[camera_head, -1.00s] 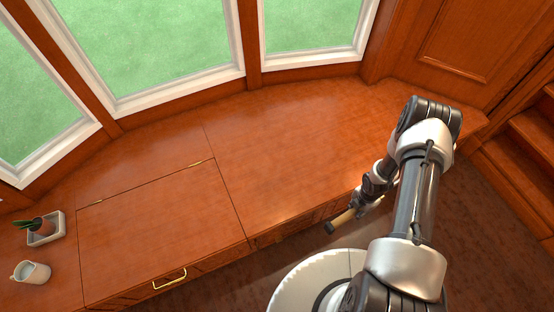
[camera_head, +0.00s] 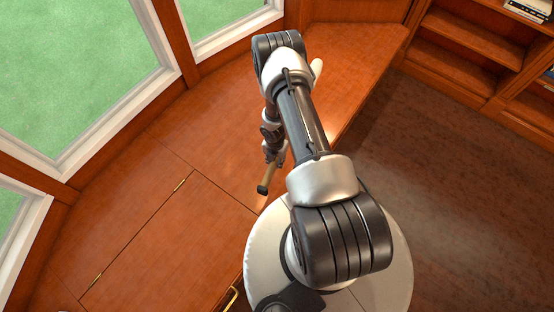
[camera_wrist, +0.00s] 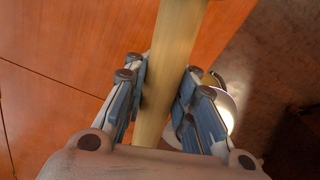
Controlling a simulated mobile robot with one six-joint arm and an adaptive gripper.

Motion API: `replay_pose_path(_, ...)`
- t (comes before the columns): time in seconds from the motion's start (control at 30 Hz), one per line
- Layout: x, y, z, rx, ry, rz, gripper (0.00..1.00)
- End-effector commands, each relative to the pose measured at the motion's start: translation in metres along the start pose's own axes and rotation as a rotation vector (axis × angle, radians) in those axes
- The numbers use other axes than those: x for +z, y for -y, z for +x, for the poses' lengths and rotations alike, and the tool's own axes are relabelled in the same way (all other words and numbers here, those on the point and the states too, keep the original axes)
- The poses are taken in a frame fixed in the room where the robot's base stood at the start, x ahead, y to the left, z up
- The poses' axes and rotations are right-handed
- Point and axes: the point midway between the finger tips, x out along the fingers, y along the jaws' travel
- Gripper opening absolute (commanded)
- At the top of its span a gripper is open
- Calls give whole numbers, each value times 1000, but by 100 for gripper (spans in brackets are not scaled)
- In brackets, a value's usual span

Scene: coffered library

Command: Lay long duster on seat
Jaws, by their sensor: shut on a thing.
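The long duster (camera_head: 266,180) is in my gripper (camera_head: 275,157). Its tan handle, with a dark end cap, sticks out below the gripper in the head view. A pale piece beyond my arm may be its other end; the arm hides the middle. In the wrist view the pale handle (camera_wrist: 171,60) runs lengthwise between the fingers, and my gripper (camera_wrist: 163,88) is shut on it. The seat (camera_head: 350,50) is a reddish-brown wooden window bench. The duster appears above the seat near its front edge; I cannot tell whether it touches.
A hinged lid panel (camera_head: 165,240) with brass hinges and a brass handle (camera_head: 232,297) lies at the left. White-framed windows (camera_head: 90,80) back the bench. Wooden shelves (camera_head: 470,50) stand at upper right, with dark floor (camera_head: 440,160) between. The bench's visible top is clear.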

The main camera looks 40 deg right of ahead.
Motion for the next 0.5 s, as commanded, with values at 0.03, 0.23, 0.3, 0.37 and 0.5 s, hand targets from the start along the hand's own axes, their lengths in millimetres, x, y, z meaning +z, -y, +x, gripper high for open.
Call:
replay_pose_path(0.03, 0, -1, 4, 1, 1, -1, 0)
replay_pose_path(0.23, 0, -1, 13, 1, 2, 0, 0)
replay_pose_path(0.3, 0, -1, 17, 1, 2, 0, 0)
replay_pose_path(0.37, 0, -1, 19, 1, 2, -1, 0)
replay_pose_path(0.5, 0, -1, 26, 1, 2, -1, 0)
